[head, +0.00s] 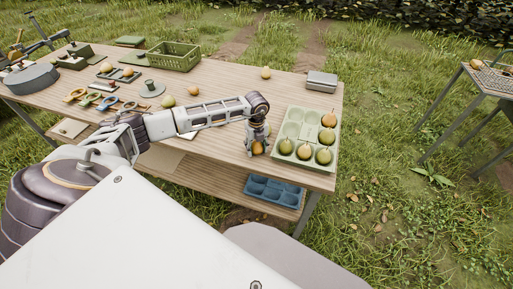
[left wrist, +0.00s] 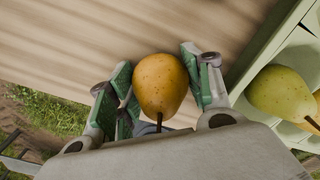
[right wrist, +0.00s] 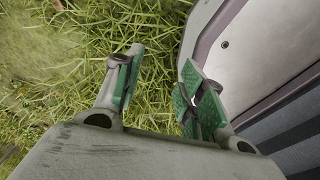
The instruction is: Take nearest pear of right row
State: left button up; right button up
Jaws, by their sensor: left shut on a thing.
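My left gripper (head: 257,143) is shut on an orange-yellow pear (left wrist: 160,85), which sits between the green finger pads, stem towards the wrist. In the head view this held pear (head: 257,148) is over the tabletop, just left of a pale green tray (head: 311,110). I cannot tell if it touches the wood. In the tray, the right row holds an orange pear (head: 329,119), a yellowish pear (head: 326,137) and a greenish pear (head: 323,156) nearest me. My right gripper (right wrist: 160,82) is open and empty over grass.
The wooden table (head: 222,85) has loose fruit, tools and a green crate (head: 173,57) farther left. A grey box (head: 321,81) stands behind the tray. A blue tray (head: 273,191) lies on the lower shelf. Another table (head: 490,80) stands at the far right.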

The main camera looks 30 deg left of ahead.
pick_arm(q)
jog(key=shift+r, duration=0.5)
notch_tip(320, 180, up, 4)
jog(key=shift+r, duration=0.15)
notch_tip(320, 180, up, 4)
jog(key=shift+b, duration=0.3)
jog(key=shift+r, duration=0.35)
pick_arm(e)
jog(key=shift+s+a+f, duration=0.15)
jog(key=shift+s+f, duration=0.05)
jog(key=shift+s, duration=0.25)
jog(key=shift+s+a+f, duration=0.15)
jog(key=shift+s, duration=0.3)
pick_arm(q)
jog(key=shift+s, duration=0.15)
pick_arm(e)
jog(key=shift+r, duration=0.1)
